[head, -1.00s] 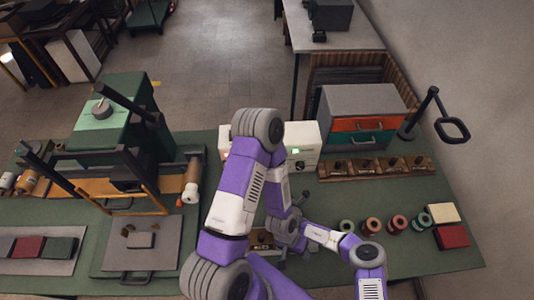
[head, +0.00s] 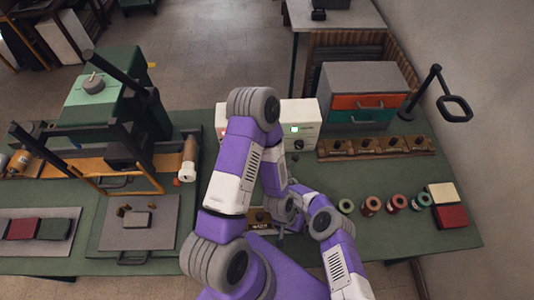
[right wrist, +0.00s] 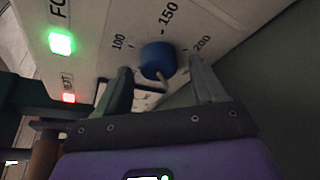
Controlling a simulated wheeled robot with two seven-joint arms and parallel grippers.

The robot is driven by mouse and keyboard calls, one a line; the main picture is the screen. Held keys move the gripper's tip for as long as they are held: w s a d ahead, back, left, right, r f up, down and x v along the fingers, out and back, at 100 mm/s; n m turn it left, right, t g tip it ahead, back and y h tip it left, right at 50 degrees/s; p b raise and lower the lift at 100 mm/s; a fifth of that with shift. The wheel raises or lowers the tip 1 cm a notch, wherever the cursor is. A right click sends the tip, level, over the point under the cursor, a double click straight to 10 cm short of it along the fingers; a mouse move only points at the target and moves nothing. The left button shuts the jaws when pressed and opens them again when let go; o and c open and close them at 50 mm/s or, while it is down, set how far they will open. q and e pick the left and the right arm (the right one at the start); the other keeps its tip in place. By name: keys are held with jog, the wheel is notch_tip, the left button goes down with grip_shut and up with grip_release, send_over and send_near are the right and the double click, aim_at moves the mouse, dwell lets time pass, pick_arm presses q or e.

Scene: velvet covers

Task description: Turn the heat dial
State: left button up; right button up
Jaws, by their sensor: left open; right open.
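The heat dial is a blue round knob (right wrist: 155,60) on a pale panel in the right wrist view. Marks 100, 150 and 200 surround it, and a small pale tab shows at its near edge. My right gripper (right wrist: 159,70) is open, with one finger to each side of the dial; I see no clear contact. My left gripper (head: 281,228) is open, low among the arm links, and partly hidden.
A green press (head: 110,105) stands at left. An orange-and-green drawer cabinet (head: 362,95) and a wooden rack (head: 375,147) are at right. Several spools (head: 371,205) line the front right. A green light (right wrist: 61,43) and a red light (right wrist: 69,98) glow on the panel.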

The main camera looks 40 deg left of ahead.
pick_arm(q)
jog(key=shift+f, duration=0.35)
pick_arm(e)
jog(key=shift+w+a, duration=0.15)
jog(key=shift+a, duration=0.15)
jog(key=c, duration=1.1)
pick_arm(q)
jog(key=shift+f+b, duration=0.85)
jog(key=shift+b, duration=0.2)
pick_arm(e)
jog(key=shift+o, duration=0.2)
jog(key=shift+w+f+m, duration=0.1)
jog(key=shift+f+m, duration=0.2)
jog(key=shift+m, duration=0.1)
pick_arm(q)
jog(key=shift+f+b, duration=0.35)
pick_arm(e)
jog(key=shift+r+y, duration=0.1)
jog(key=shift+y, duration=0.3)
jog(key=shift+r, duration=0.1)
jog(key=o, duration=1.1)
jog(key=shift+c, duration=0.2)
pick_arm(q)
jog(key=shift+r, duration=0.2)
pick_arm(e)
jog(key=shift+d+r, duration=0.1)
jog(key=shift+d, duration=0.05)
